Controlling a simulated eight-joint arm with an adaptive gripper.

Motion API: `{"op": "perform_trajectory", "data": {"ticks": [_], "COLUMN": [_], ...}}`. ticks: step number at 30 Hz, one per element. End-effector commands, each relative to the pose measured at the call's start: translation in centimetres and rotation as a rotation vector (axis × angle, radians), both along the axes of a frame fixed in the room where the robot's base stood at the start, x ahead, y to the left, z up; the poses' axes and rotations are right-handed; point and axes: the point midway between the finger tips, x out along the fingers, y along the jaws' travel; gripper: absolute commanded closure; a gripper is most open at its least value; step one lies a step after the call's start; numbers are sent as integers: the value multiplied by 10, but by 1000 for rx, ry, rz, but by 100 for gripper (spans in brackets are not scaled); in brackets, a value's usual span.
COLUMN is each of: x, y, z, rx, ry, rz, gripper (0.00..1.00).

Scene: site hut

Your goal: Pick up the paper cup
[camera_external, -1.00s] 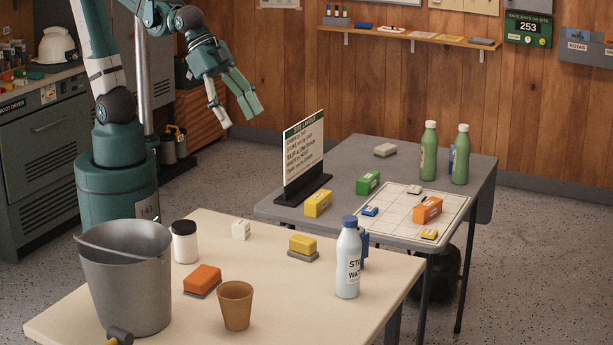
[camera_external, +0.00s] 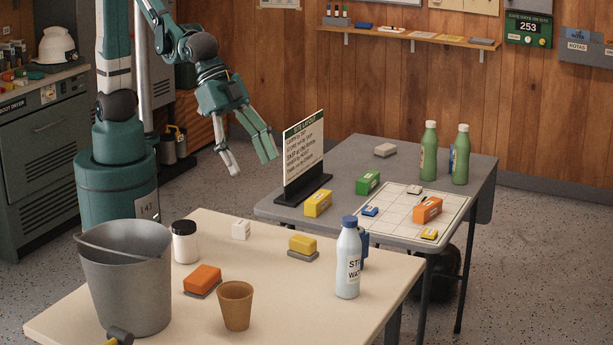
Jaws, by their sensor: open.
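The paper cup (camera_external: 236,306) is plain brown and stands upright near the front of the cream table (camera_external: 310,318). My gripper (camera_external: 252,165) is up and behind that table, left of the standing sign. Its two fingers are spread open, point down and hold nothing. It is well apart from the cup. The cup is in full view.
Around the cup are an orange block (camera_external: 203,278), a grey bucket (camera_external: 125,285), a white jar (camera_external: 185,242), a yellow block (camera_external: 303,243) and a white bottle (camera_external: 348,258). A sign (camera_external: 304,155) stands on the grey table (camera_external: 365,152) behind.

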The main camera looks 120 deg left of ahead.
Motion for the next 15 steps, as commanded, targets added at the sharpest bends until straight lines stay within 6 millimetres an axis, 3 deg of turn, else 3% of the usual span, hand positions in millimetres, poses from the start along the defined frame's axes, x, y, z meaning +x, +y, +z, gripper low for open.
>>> {"op": "perform_trajectory", "data": {"ticks": [15], "x": [45], "y": [-106], "z": [-58], "rx": [4], "ry": [7], "rz": [-70], "gripper": [36]}}
